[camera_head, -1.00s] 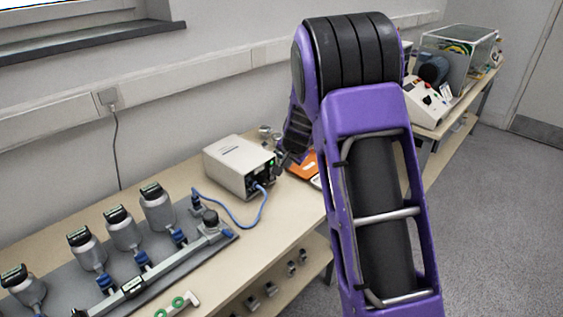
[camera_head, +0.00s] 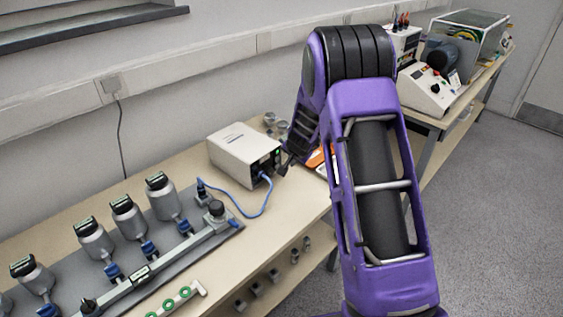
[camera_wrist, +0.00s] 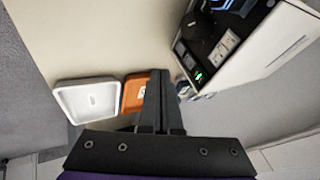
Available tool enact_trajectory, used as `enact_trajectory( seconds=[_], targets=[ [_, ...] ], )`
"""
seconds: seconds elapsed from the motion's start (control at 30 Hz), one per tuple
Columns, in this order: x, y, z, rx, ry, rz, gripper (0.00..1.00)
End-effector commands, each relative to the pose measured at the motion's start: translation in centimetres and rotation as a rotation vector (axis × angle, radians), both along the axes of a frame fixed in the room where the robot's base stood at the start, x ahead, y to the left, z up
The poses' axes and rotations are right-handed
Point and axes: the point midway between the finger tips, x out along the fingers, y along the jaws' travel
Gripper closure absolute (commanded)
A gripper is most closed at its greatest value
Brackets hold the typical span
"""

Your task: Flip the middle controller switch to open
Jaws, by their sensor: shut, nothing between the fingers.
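The controller is a beige box (camera_head: 243,153) on the bench, with a dark front panel, a green light and a blue cable. In the wrist view the controller (camera_wrist: 265,50) is at the upper right, its dark panel and lit green light facing my fingers. I cannot make out the middle switch or its position. My gripper (camera_head: 284,168) is at the right of the controller's front in the head view. In the wrist view my gripper (camera_wrist: 158,74) has its fingers together and empty, left of the panel. I cannot tell whether they touch it.
An orange tray (camera_wrist: 134,93) and a white tray (camera_wrist: 88,101) lie left of my fingers in the wrist view. A grey rig with several metal cylinders (camera_head: 165,197) fills the bench at left. A second bench with instruments (camera_head: 426,90) stands at the right.

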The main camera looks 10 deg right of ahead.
Motion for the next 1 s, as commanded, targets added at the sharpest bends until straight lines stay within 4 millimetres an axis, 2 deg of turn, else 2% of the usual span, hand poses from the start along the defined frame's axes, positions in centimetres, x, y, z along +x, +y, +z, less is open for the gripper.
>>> enact_trajectory(
  seconds=[0.03, 0.2, 0.33, 0.5, 1.0],
  targets=[
    [0.6, 0.0, -1.2, -0.001, 0.002, 0.0, 1.0],
    [2.6, 0.2, -3.5, -0.001, 0.001, 0.002, 1.0],
    [4.0, 1.6, -3.3, -0.003, -0.001, 0.005, 1.0],
    [5.1, 2.3, -3.6, -0.002, -0.001, 0.001, 1.0],
    [5.7, 2.8, -4.0, -0.001, -0.001, 0.002, 1.0]
  ],
)
